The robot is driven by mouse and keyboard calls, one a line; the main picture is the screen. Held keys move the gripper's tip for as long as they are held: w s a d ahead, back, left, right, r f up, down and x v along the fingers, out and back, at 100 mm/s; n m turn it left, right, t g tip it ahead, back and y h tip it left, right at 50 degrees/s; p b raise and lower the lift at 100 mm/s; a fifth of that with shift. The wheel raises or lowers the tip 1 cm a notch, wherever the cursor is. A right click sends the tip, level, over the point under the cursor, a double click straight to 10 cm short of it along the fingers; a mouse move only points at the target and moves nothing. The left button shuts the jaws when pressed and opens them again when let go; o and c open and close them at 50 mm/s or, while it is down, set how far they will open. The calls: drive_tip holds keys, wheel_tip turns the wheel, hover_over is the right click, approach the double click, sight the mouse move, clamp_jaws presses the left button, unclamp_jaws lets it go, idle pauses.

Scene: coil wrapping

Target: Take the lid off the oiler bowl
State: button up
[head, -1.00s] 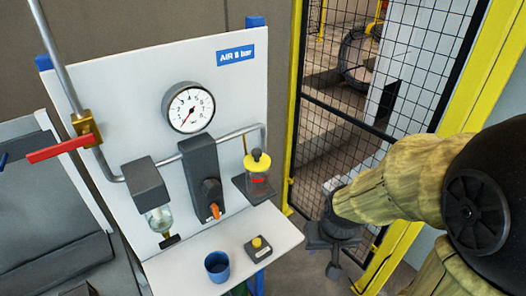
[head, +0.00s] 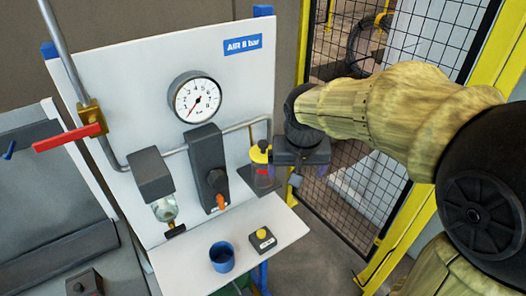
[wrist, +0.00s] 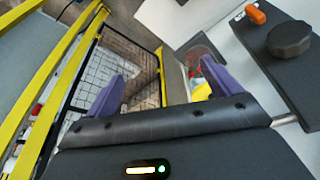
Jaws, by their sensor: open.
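The oiler bowl (head: 263,178) is a clear cup with red inside, mounted at the right end of the white panel. Its yellow lid (head: 260,154) with a dark knob sits on top. My gripper (head: 297,180) is just right of the bowl, apart from it as far as I can tell. In the wrist view my gripper (wrist: 160,78) is open, its two purple fingers spread with nothing between them. The yellow lid (wrist: 201,92) shows there beside the right finger, partly hidden by it and the gripper body.
A regulator (head: 209,170) with an orange lever stands left of the bowl, with a filter (head: 152,175) further left. The shelf holds a blue cup (head: 222,257) and a yellow-button box (head: 262,239). A mesh fence (head: 345,205) with yellow posts stands behind my arm.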

drive_tip(key=a+r, duration=0.4)
drive_tip(key=r, duration=0.3)
drive_tip(key=w+a+r+m+t, duration=0.1)
drive_tip(key=a+r, duration=0.2)
drive_tip(key=r, duration=0.5)
drive_tip(key=shift+w+a, duration=0.15)
drive_tip(key=shift+a, duration=0.25)
drive_tip(key=p, duration=0.3)
approach(263, 148)
drive_tip(key=x, duration=0.5)
drive_tip(key=shift+f, duration=0.2)
drive_tip(key=shift+f, duration=0.1)
drive_tip(key=p+x, duration=0.1)
drive_tip(key=x, duration=0.1)
drive_tip(key=p+x, duration=0.1)
drive_tip(key=x, duration=0.1)
drive_tip(key=shift+w, duration=0.35)
drive_tip(key=shift+w+a+f, duration=0.1)
drive_tip(key=shift+f, duration=0.2)
